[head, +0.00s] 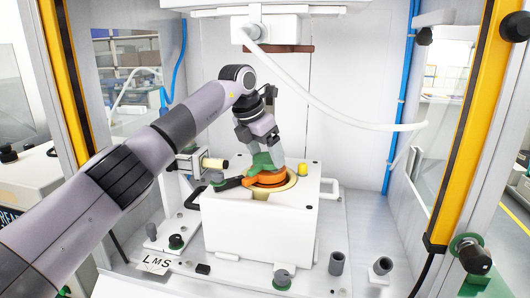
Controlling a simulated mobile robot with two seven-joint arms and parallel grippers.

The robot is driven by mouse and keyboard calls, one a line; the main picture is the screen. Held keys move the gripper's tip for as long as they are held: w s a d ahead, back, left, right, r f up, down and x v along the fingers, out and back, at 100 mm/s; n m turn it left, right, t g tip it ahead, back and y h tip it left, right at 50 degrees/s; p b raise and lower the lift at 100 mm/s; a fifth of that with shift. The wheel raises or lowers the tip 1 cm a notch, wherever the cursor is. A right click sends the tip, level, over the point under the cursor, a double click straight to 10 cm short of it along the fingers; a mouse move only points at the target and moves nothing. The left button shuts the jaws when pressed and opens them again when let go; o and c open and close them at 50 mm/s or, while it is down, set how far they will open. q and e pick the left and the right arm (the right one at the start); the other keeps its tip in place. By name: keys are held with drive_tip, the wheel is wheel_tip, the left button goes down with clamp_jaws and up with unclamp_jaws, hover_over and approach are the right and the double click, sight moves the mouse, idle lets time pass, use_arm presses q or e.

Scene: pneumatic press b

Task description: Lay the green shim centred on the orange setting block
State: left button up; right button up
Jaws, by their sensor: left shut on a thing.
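The orange setting block (269,180) is round and sits in a pale yellow ring in the top of the white press base. My left gripper (264,160) reaches down from above and is just over the block. It is shut on the green shim (262,161), which shows as a dark green patch at the fingertips, above the back of the block. The fingers and wrist hide part of the shim. I cannot tell whether the shim touches the block. My right gripper is not in view.
The white base (262,228) has a black clamp (229,184) at its left and a yellow knob (303,169) at its right. The press head (272,30) hangs above, with a white hose. Yellow-and-black posts (468,130) flank the opening. Several small fittings stand on the bottom plate.

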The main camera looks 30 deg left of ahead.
use_arm(q)
drive_tip(key=shift+f, duration=0.55)
drive_tip(key=o, duration=1)
drive_tip(key=shift+b+v, duration=0.65)
drive_tip(key=shift+v, duration=2.9)
drive_tip(key=shift+s+f, duration=0.1)
